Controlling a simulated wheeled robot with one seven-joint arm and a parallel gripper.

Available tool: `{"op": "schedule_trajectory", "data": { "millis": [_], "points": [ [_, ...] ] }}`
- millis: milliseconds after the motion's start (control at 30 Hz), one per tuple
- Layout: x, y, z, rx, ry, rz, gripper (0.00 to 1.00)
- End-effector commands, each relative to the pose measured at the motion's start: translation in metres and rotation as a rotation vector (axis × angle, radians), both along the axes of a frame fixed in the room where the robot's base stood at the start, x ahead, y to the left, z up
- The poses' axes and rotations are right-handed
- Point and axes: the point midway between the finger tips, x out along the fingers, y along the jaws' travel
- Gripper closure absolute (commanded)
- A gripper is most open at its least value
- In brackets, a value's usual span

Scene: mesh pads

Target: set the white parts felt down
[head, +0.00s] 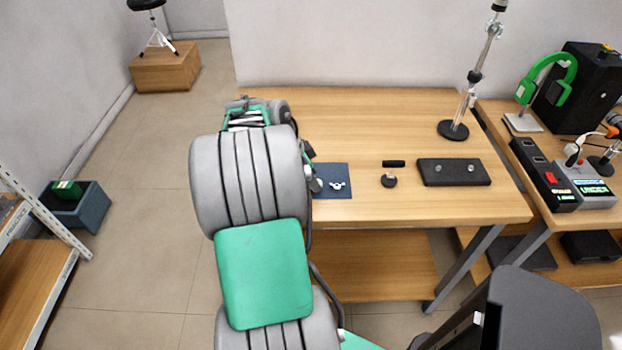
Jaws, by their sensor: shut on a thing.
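I cannot make out a white parts felt in the head view. My arm (262,275) rises from the bottom and covers the left part of the table, so whatever is behind it is hidden. My gripper's fingers do not show, nor does anything held in them. A dark blue felt-like square (334,194) lies on the table just right of my arm. A small white part (337,186) sits on it. My arm hides the square's left edge.
The wooden table (380,120) is clear at its back middle. A black round piece (389,181), a black bar (394,163), a dark board with two knobs (453,180) and a metal stand (453,130) are on it. A second table with devices stands at right.

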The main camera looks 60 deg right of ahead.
Motion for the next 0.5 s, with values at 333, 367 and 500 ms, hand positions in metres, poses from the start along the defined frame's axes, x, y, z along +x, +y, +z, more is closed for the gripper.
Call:
{"op": "schedule_trajectory", "data": {
  "millis": [333, 367, 500],
  "points": [
    [0.0004, -0.0003, -0.0108, -0.002, -0.001, 0.0, 1.0],
    [0.0003, -0.0002, -0.0121, -0.002, -0.001, 0.0, 1.0],
    [0.0004, 0.0, -0.0108, -0.002, -0.001, 0.0, 0.61]
  ]
}}
